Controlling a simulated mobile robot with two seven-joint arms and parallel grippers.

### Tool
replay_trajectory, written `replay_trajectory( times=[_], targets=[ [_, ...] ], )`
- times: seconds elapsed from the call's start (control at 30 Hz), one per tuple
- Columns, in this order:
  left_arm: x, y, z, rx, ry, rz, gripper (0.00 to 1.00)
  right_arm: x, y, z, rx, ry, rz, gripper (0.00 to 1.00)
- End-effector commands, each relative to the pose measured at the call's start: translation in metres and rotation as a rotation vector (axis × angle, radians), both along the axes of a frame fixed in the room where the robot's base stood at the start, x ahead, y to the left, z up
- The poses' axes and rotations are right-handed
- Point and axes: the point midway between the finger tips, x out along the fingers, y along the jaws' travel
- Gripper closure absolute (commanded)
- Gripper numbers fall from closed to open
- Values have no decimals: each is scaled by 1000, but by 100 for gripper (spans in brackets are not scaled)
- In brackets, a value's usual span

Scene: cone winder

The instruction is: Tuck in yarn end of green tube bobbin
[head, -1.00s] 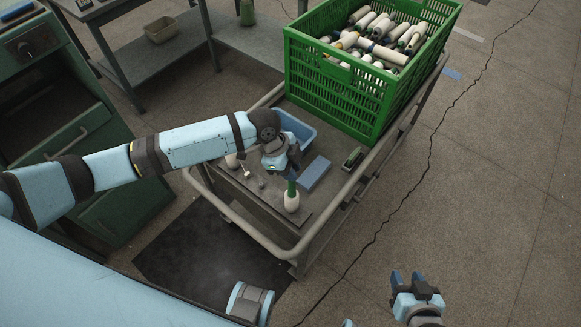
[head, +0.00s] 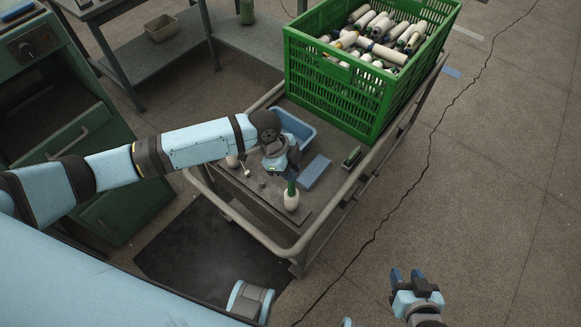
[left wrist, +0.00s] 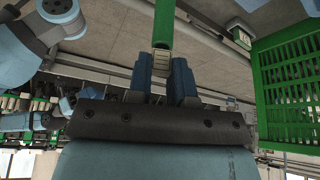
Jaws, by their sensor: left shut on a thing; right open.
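The green tube bobbin (head: 291,200) stands upright near the front corner of the cart, with white yarn below and the green tube on top. In the left wrist view the green tube (left wrist: 163,25) shows at the fingertips of my left gripper (left wrist: 165,62). The yarn end is too small to make out. My right gripper (head: 408,278) is open and empty, over the floor at the lower right, away from the cart.
The cart top (head: 245,190) has a raised rail (head: 295,245). A green crate (head: 340,100) of bobbins stands behind.

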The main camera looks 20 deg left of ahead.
Motion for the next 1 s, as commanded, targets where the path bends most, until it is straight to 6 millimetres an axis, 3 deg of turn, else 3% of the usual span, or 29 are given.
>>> replay_trajectory(
  times=[1.0],
  targets=[
    [0, 0, -2, 0, 0, 1, 90, 1, 0, 6, 0, -1, 0, 57]
  ],
)
